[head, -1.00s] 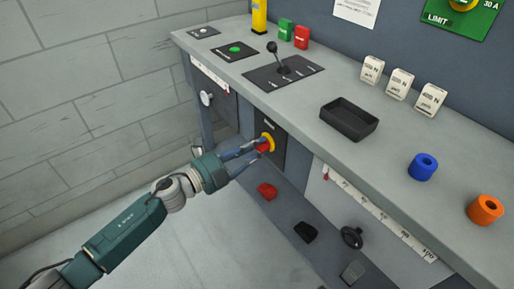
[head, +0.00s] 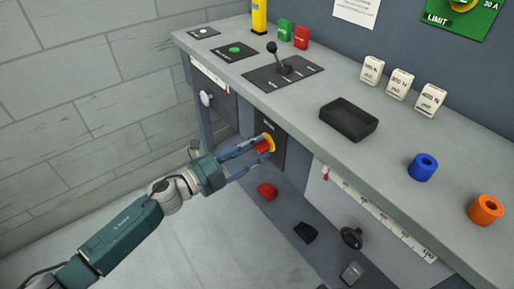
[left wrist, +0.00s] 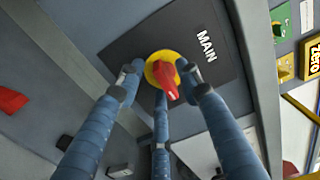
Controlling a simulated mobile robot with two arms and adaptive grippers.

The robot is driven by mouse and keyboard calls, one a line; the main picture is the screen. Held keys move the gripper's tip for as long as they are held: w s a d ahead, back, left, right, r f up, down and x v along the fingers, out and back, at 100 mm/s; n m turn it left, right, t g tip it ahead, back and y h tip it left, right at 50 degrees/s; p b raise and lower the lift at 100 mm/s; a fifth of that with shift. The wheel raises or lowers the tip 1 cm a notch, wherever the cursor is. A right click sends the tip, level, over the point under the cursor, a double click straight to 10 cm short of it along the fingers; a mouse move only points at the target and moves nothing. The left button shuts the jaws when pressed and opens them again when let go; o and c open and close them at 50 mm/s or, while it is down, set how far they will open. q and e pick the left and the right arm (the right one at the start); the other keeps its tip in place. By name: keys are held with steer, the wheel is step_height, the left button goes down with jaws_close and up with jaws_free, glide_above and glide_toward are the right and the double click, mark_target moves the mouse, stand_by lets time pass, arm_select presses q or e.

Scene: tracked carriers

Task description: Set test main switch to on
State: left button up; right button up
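The main switch is a red rotary handle on a yellow disc, on a dark plate on the bench's front; its red handle (head: 262,146) shows in the head view. In the left wrist view the yellow disc (left wrist: 152,72) and red handle (left wrist: 168,82) sit beside the white word MAIN (left wrist: 207,44). The handle's near end points down and slightly right there. My left gripper (head: 248,158) is open, its blue fingers spread around the switch; in the left wrist view the fingertips (left wrist: 160,75) stand around the handle, with visible gaps. My right gripper is not in view.
The grey bench top (head: 300,92) overhangs the switch plate. It carries a lever (head: 279,60), a black tray (head: 349,120) and blue and orange rings. Below are a red pedal (head: 267,191), a black pedal (head: 306,232) and a black knob (head: 351,237). Floor left of the bench is clear.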

arm_select(q)
steer(key=v, duration=1.1)
